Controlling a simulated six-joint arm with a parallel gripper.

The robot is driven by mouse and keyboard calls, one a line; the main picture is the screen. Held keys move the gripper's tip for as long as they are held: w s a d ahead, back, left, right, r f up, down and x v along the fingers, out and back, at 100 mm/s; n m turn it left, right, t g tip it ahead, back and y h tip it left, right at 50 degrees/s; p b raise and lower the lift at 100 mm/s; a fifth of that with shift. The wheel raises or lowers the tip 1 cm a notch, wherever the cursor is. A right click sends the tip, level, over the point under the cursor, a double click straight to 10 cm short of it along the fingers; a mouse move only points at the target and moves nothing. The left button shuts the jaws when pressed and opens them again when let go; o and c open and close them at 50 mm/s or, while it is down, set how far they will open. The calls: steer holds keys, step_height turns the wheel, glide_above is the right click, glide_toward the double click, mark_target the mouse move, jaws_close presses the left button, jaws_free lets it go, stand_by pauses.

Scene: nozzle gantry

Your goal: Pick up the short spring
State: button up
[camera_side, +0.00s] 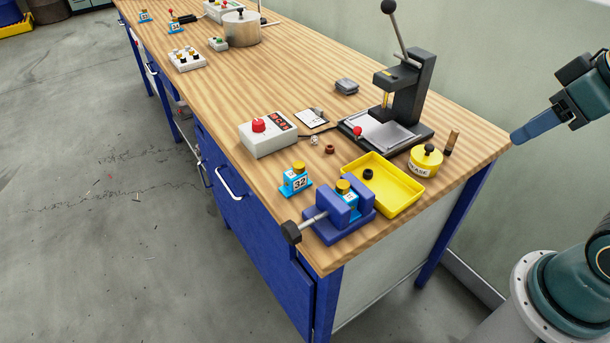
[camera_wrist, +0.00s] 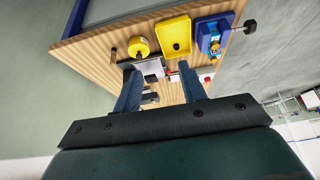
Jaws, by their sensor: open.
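I cannot clearly make out the short spring. A tiny pale silvery piece (camera_side: 314,140) on the bench beside the white control box could be it, but it is too small to tell. My gripper (camera_side: 517,137) is beyond the right end of the bench in the side view, raised and apart from everything. In the wrist view my gripper (camera_wrist: 161,72) shows two blue fingers spread wide with nothing between them.
A yellow tray (camera_side: 405,204) holding a black ring stands near a blue vise (camera_side: 335,226) clamping a blue block. A brown ring (camera_side: 330,149), a press (camera_side: 404,95), a control box (camera_side: 268,139) and a yellow tin (camera_side: 426,160) stand around. The far bench middle is mostly clear.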

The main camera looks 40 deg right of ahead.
steer(key=w+a+r+n+g, duration=0.1)
steer(key=w+r+n, duration=0.35)
steer(key=w, duration=0.65)
steer(key=n+g, duration=0.5)
steer(key=n, duration=0.6)
glide_above(313, 137)
step_height(313, 137, down, 16)
steer(key=shift+r+m, duration=0.15)
steer(key=shift+m, duration=0.1)
steer(key=shift+f, duration=4.25)
